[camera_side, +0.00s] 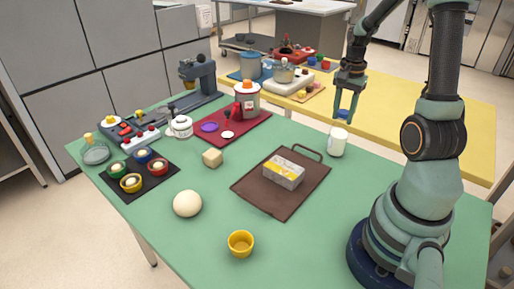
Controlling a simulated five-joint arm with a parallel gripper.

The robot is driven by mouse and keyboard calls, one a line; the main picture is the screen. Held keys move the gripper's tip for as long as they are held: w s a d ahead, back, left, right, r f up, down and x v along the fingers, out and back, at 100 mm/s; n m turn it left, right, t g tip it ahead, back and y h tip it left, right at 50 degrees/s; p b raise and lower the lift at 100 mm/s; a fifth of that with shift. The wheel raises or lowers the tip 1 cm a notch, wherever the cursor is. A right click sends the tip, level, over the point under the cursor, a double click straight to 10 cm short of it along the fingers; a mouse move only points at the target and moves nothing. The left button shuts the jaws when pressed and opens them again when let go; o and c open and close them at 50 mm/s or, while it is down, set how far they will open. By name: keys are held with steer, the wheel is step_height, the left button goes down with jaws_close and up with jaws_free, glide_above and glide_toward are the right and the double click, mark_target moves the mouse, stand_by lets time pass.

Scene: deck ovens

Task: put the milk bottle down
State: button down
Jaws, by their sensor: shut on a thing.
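The milk bottle (338,143) is a small white upright cylinder at the right back part of the green table, just beyond the brown tray's corner. The gripper is shut on the bottle. The exact contact at the top is too small to see clearly. The bottle's base is at or very near the green tabletop (330,215); I cannot tell whether it touches.
A yellow table (440,120) is behind. Green surface right of the tray is clear.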

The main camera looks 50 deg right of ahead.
steer(key=shift+f, duration=0.25)
steer(key=shift+c, duration=2.2)
jaws_free()
step_height(320, 180, up, 12)
steer(key=w+a+r+n+t, duration=0.1)
steer(key=a+n+t, duration=0.1)
steer(key=a+n, duration=0.7)
steer(key=w+a+n+t, duration=0.1)
steer(key=a+n+t, duration=0.2)
steer(key=a+n, duration=0.6)
steer(key=a, duration=0.8)
steer(key=shift+w+a+r+t, duration=0.25)
steer(key=shift+r+t, duration=0.05)
steer(key=shift+r, duration=0.05)
